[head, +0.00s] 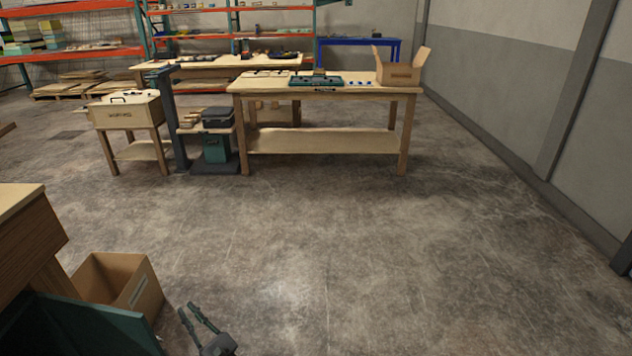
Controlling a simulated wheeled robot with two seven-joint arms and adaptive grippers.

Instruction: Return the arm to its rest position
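My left gripper (187,308) shows at the bottom edge, left of centre. Most of the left arm is out of the picture. My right gripper and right arm are not in view.
A wooden table edge (28,235) and a dark green panel (75,330) are close at lower left. A workbench (340,93) with a green tray and open carton stands far back. A grey wall (500,110) runs along the right. The middle floor is clear.

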